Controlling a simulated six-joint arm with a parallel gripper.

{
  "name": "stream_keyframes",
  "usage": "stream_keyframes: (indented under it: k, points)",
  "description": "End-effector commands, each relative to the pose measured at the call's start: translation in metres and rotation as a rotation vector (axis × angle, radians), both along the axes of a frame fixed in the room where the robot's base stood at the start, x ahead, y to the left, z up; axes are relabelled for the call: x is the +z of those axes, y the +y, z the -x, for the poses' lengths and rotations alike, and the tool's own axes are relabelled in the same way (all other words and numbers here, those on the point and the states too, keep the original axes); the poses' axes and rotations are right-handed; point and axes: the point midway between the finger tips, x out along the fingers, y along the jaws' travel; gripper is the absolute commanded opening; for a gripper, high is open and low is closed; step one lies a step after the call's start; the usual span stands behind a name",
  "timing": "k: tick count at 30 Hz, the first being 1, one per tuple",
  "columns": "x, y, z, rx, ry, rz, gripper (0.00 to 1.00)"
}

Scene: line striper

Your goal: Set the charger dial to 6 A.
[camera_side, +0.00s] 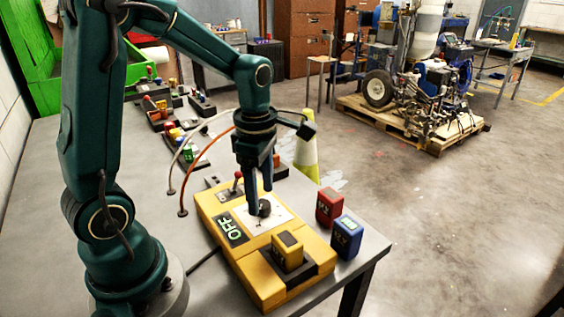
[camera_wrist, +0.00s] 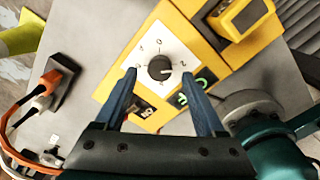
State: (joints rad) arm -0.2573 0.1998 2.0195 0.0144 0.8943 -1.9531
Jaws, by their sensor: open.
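The yellow charger (camera_side: 212,207) lies on the grey table, and it also shows in the wrist view (camera_wrist: 182,30). Its black round dial (camera_wrist: 159,68) sits on a white square plate (camera_wrist: 150,45) with printed numbers around it. A small light mark on the dial faces roughly right in the wrist view; the exact setting is too small to tell. The display (camera_side: 231,229) reads OFF in green. My gripper (camera_side: 259,189) is open and points down over the dial (camera_side: 264,209). In the wrist view its fingers lie on either side of the dial, apart from it.
A yellow battery (camera_side: 288,250) sits in the charger's dock. A red battery (camera_side: 329,206) and a blue battery (camera_side: 346,238) stand near the table's right edge. A red-tipped lever (camera_side: 237,178) is behind the plate. Cables and several small items lie further back.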

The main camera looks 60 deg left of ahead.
Motion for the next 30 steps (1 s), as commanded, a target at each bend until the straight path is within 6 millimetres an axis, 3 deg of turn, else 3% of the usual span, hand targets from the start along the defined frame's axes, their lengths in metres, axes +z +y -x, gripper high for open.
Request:
stream_keyframes:
  k: [6,14,15,20,21,30]
  points:
    - [-0.019,0.000,0.000,-0.001,0.002,0.000,0.72]
    - [-0.021,0.000,0.000,-0.001,-0.001,-0.001,0.72]
    - [-0.021,0.000,0.000,-0.001,-0.001,-0.001,0.68]
    - [-0.021,0.000,0.000,-0.001,-0.001,-0.001,0.07]
    - [-0.020,0.000,0.000,-0.001,-0.001,-0.001,0.00]
    - [-0.020,0.000,0.000,-0.030,-0.001,0.000,0.00]
